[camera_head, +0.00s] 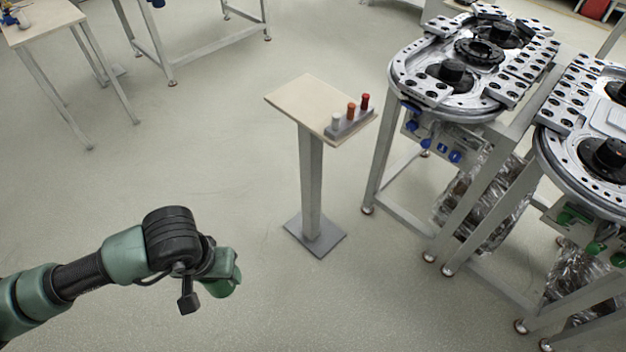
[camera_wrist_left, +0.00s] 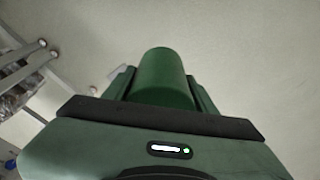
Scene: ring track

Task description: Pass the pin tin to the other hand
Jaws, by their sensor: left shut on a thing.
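The pin tin (camera_wrist_left: 162,72) is a green cylinder in the left wrist view, seen between the two fingers of my left gripper (camera_wrist_left: 162,88). The gripper is shut on it, with a finger along each side. In the head view my left gripper (camera_head: 226,271) is at the lower left, held above open floor. The tin is hard to tell from the green gripper there. My right gripper shows in neither view.
A small pedestal table (camera_head: 300,98) stands ahead, with a grey holder (camera_head: 350,127) of white, orange and red pieces at its right edge. Machine tracks (camera_head: 465,110) on metal frames fill the right. A wooden table (camera_head: 45,20) stands far left. Floor between is clear.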

